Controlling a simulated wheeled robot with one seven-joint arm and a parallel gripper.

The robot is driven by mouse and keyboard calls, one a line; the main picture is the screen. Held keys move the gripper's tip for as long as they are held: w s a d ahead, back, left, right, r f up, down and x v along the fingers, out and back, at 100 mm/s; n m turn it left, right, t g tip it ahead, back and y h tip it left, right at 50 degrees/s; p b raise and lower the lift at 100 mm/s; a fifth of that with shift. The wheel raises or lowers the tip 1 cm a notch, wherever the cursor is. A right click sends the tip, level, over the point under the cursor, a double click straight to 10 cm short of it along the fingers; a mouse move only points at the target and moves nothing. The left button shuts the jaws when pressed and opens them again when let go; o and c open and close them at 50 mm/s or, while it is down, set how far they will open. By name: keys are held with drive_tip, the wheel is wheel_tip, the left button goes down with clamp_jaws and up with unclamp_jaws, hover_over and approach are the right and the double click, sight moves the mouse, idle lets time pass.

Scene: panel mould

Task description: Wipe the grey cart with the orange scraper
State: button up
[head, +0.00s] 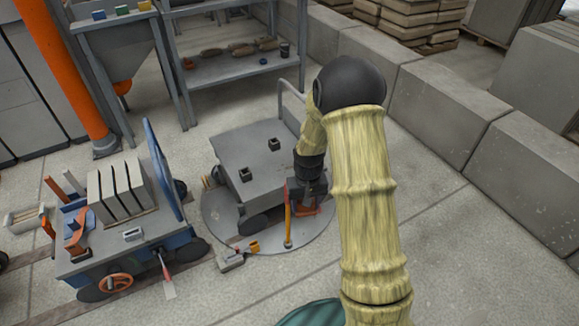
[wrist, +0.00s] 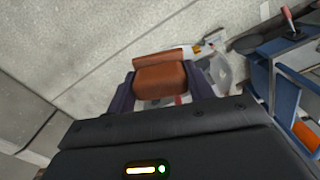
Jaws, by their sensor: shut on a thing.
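The grey cart (head: 245,150), a flat-topped block on wheels with two small dark square sockets on top, stands on a round plate in the middle of the head view. My gripper (head: 305,199) is low at the cart's right front side. In the wrist view, its two dark fingers are shut on the orange scraper (wrist: 160,78), seen as a brown-orange block between them. In the head view, an orange-red part of the scraper (head: 306,209) shows below the gripper. The arm hides part of the cart's right side, and I cannot tell whether the scraper touches the cart.
A blue cart (head: 110,255) with upright grey slabs stands left. A yellow-orange lever (head: 287,224) rises from the round plate (head: 320,244) close to my gripper. Concrete blocks (head: 440,110) line the right; a metal shelf (head: 235,65) stands behind. Floor at front right is clear.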

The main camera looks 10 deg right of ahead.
drive_tip(key=shift+f+p, duration=0.1)
drive_tip(key=shift+p, duration=1)
drive_tip(key=shift+f+p, duration=0.15)
drive_tip(key=shift+p, duration=0.7)
drive_tip(key=p, duration=0.2)
drive_tip(key=f+p, duration=0.1)
drive_tip(key=p, duration=0.1)
drive_tip(key=shift+s+f, duration=0.15)
drive_tip(key=shift+s, duration=0.15)
drive_tip(key=s+f+p, duration=0.5)
drive_tip(key=p, duration=0.5)
drive_tip(key=shift+s, duration=0.25)
drive_tip(key=shift+f, duration=0.1)
